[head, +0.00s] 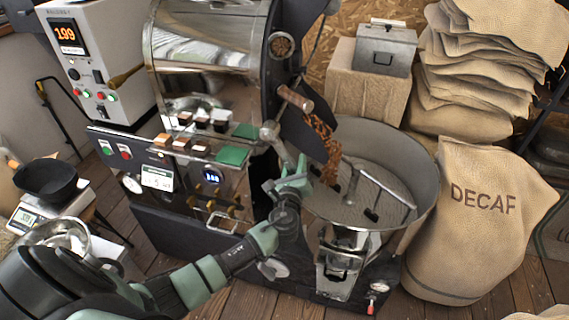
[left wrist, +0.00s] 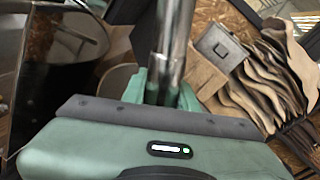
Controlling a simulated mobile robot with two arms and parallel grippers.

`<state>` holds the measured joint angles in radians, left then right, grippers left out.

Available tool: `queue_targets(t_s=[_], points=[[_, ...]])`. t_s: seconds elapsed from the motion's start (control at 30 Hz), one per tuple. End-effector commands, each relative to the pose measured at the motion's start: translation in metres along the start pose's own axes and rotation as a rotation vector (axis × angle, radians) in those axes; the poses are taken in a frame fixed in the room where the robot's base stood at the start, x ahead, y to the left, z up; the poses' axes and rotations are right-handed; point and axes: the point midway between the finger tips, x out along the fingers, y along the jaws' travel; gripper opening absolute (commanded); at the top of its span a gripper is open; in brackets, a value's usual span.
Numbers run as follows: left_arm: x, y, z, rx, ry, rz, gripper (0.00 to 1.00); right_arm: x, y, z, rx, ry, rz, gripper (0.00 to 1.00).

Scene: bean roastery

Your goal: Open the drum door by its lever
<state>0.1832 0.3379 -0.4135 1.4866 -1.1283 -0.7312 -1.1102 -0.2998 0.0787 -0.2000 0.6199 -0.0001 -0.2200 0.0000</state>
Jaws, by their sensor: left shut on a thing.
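The roaster's drum (head: 205,45) is a shiny cylinder with a dark front. A metal door lever (head: 279,147) hangs below that front, slanting down to the right. My left gripper (head: 294,180) is shut on the lever's lower part. In the left wrist view the lever (left wrist: 172,45) is a shiny upright bar between the green fingers (left wrist: 162,92). Brown beans (head: 325,148) show in a stream at the drum front, above the round cooling tray (head: 420,180). The door itself is hard to make out against the dark front. My right gripper is out of view.
A wooden-handled rod (head: 295,98) sticks out just above the lever. A DECAF sack (head: 480,220) stands right of the tray. A scale with a black bowl (head: 48,180) is at far left.

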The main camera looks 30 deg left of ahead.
Motion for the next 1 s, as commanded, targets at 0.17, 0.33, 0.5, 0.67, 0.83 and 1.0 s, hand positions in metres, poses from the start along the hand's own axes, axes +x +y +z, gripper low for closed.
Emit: queue_targets(t_s=[0.17, 0.33, 0.5, 0.67, 0.83, 1.0], points=[[-0.005, -0.026, 0.003, -0.171, 0.028, -0.001, 0.0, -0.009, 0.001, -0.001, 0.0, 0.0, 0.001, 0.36], [-0.008, -0.048, 0.009, -0.33, 0.053, -0.001, 0.0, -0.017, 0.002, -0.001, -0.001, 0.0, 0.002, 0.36], [-0.011, -0.068, 0.019, -0.487, 0.077, 0.0, 0.0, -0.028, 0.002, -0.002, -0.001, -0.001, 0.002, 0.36], [-0.014, -0.085, 0.03, -0.624, 0.099, -0.001, 0.0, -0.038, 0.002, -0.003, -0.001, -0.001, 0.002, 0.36], [-0.016, -0.097, 0.04, -0.743, 0.117, 0.0, 0.0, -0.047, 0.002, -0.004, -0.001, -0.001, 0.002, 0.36], [-0.017, -0.105, 0.049, -0.831, 0.131, -0.001, 0.0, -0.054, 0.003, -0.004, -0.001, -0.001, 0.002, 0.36]])
